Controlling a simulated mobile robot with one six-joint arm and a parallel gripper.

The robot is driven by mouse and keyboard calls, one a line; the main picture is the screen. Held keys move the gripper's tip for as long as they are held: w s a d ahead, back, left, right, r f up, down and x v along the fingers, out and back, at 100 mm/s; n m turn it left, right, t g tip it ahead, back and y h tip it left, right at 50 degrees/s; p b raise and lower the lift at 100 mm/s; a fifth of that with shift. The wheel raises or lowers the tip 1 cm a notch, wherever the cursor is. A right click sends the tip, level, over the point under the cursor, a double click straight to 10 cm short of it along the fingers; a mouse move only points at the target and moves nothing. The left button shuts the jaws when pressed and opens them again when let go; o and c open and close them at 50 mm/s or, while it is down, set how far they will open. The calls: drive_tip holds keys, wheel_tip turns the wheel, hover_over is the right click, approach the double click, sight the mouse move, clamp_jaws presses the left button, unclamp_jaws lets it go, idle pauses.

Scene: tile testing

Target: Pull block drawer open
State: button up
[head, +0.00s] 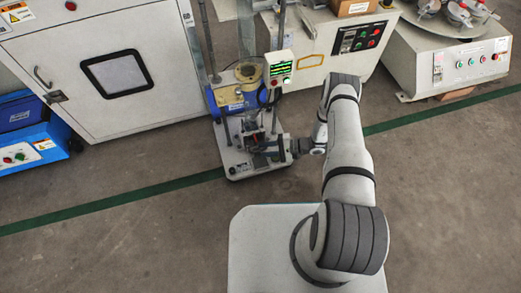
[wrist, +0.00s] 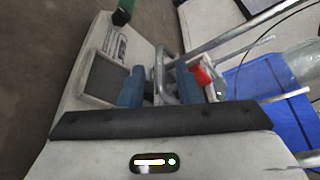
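The testing machine (head: 232,100) stands in the middle of the head view, with a blue body and a pale base plate. My gripper (head: 266,146) is low at its front, just above the base; the fingers are small there. In the wrist view, the two blue fingers of my gripper (wrist: 160,88) stand apart on either side of a bent metal handle (wrist: 166,66). A dark gap shows by the left finger; the handle lies close to the right finger, and contact is unclear. The block drawer itself cannot be clearly made out; the handle may be part of it.
A red knob (wrist: 203,75) sits right beside the right finger. Metal rods and a blue panel (wrist: 262,92) lie to the right. A white cabinet (head: 95,65) stands left, control boxes (head: 325,45) right. The floor in front is clear, with a green line (head: 110,202).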

drive_tip(key=shift+x, duration=1.25)
clamp_jaws()
drive_tip(key=shift+s, duration=0.1)
